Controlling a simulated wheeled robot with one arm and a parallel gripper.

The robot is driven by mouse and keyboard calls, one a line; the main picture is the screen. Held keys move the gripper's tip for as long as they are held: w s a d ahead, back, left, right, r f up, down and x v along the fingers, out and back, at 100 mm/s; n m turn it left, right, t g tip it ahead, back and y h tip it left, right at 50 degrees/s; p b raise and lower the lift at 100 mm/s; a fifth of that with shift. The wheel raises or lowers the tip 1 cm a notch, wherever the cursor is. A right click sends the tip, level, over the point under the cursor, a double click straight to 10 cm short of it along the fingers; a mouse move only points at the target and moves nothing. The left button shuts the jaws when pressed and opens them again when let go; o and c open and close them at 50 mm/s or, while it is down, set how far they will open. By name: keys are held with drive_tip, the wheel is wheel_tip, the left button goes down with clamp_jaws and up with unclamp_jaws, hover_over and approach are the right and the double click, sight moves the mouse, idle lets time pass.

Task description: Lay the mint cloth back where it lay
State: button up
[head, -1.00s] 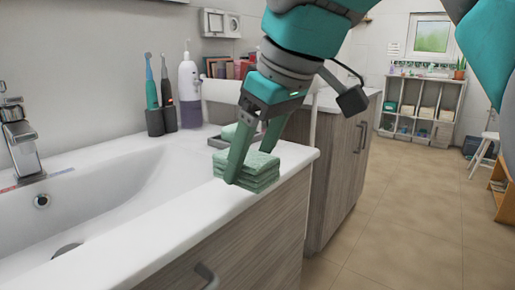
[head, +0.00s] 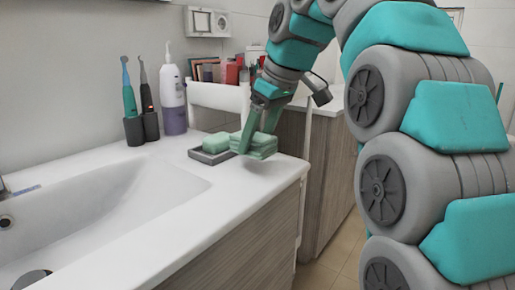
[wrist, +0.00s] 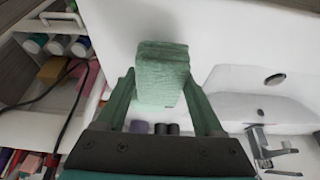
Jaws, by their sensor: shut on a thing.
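The mint cloth (head: 265,150) is a thick folded stack at the right end of the white washbasin counter, beside a small grey tray (head: 210,159). My gripper (head: 252,143) is shut on it, with one green finger on each side. In the wrist view the cloth (wrist: 160,72) sits between the two fingers of my gripper (wrist: 160,90). I cannot tell whether its underside touches the counter. Another mint-coloured piece (head: 216,142) lies in the tray.
Two electric toothbrushes (head: 130,105) in dark holders and a white-and-purple pump bottle (head: 173,95) stand behind the basin (head: 110,210). The counter's front right edge is close to the cloth. A wooden cabinet (head: 330,170) stands beyond.

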drive_tip(key=shift+w, duration=0.5)
wheel_tip(320, 180, down, 3)
drive_tip(key=shift+r+b, duration=0.2)
drive_tip(key=shift+b, duration=1)
drive_tip(key=shift+p, duration=0.35)
drive_tip(key=shift+f, duration=0.5)
drive_tip(key=shift+f, duration=0.1)
drive_tip(key=o, duration=1.2)
